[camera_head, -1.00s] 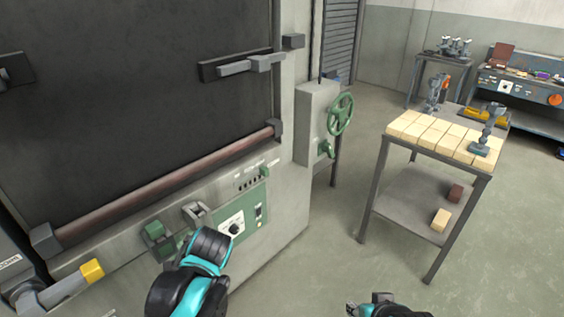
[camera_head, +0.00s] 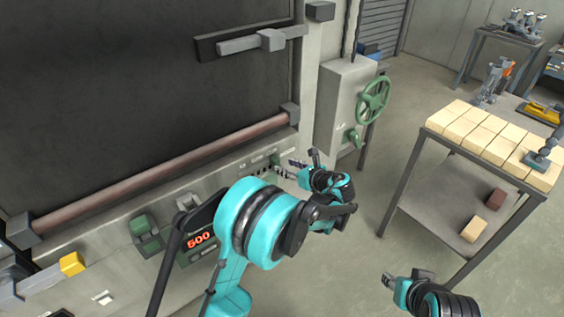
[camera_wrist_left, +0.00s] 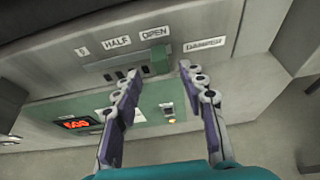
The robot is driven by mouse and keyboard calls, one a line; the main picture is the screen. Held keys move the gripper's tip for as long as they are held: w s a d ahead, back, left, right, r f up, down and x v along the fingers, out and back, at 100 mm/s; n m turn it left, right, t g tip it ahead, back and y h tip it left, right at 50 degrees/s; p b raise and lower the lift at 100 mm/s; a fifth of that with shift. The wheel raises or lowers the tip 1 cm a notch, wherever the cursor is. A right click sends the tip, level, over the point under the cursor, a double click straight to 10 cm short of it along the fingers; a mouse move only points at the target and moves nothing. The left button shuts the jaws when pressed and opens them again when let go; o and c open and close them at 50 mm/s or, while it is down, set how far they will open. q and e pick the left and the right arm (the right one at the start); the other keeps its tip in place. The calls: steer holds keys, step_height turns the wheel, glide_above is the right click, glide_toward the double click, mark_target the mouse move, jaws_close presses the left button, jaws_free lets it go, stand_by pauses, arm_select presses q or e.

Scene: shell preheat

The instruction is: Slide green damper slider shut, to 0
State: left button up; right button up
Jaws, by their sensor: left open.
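The green damper slider (camera_wrist_left: 159,59) shows in the left wrist view as a small green block at the right end of its slot, by the OPEN label (camera_wrist_left: 155,33). The 0 label (camera_wrist_left: 83,52) is at the far left and HALF (camera_wrist_left: 117,43) between. My left gripper (camera_wrist_left: 157,72) is open, its two fingers apart on either side of the slider in this view. I cannot tell whether either finger touches it. In the head view my left gripper (camera_head: 284,168) is at the panel's right end. My right gripper (camera_head: 388,281) is low at right, its finger gap unclear.
A red display reads 500 (camera_head: 200,240) on the green control panel (camera_wrist_left: 148,104). A furnace door (camera_head: 130,95) with a long bar (camera_head: 170,171) is above. A green handwheel (camera_head: 373,99) is right of the panel. A cart of pale bricks (camera_head: 478,132) stands farther right, with floor between.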

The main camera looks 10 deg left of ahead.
mark_target(278, 163)
arm_select(q)
steer(key=b+x, duration=0.1)
steer(key=x, duration=0.5)
steer(key=shift+d, duration=0.1)
jaws_close()
